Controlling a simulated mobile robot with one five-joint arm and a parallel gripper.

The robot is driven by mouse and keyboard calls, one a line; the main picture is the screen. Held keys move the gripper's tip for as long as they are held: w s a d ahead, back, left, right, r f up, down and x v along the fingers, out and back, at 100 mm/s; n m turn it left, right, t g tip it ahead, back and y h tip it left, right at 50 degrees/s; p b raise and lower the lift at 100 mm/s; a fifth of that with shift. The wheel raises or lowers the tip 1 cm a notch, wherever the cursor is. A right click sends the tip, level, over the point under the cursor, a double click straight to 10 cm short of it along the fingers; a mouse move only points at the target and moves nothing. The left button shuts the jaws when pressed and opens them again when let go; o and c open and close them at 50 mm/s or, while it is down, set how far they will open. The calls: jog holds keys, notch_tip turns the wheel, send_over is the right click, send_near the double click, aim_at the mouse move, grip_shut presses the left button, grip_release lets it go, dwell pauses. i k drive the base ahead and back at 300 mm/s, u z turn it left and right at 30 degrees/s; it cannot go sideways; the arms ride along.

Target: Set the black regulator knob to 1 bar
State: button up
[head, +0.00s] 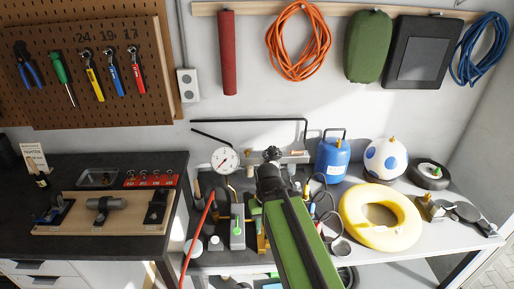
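A round white pressure gauge (224,160) with a dark rim and a red needle stands at the back of the right-hand bench. The needle's reading is too small to tell. A small black ribbed shape, which looks like the regulator knob (272,153), shows beside the silver fittings to the right of the gauge. My green and black arm reaches up from the bottom edge. My dark gripper (268,174) is at its end, just below the black shape in the picture. I cannot tell whether they touch. The arm covers the bench below, and the fingers cannot be made out.
A blue gas canister (332,160), a spotted ball (384,160) and a yellow ring (379,216) stand to the right. A red hose (197,240) and small fittings lie to the left. A black pipe (250,121) runs along the wall behind.

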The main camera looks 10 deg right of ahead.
aim_at(272, 149)
jog(key=u, duration=3.4)
jog(key=k, duration=0.9)
jog(key=z, duration=0.7)
jog(key=i, duration=1)
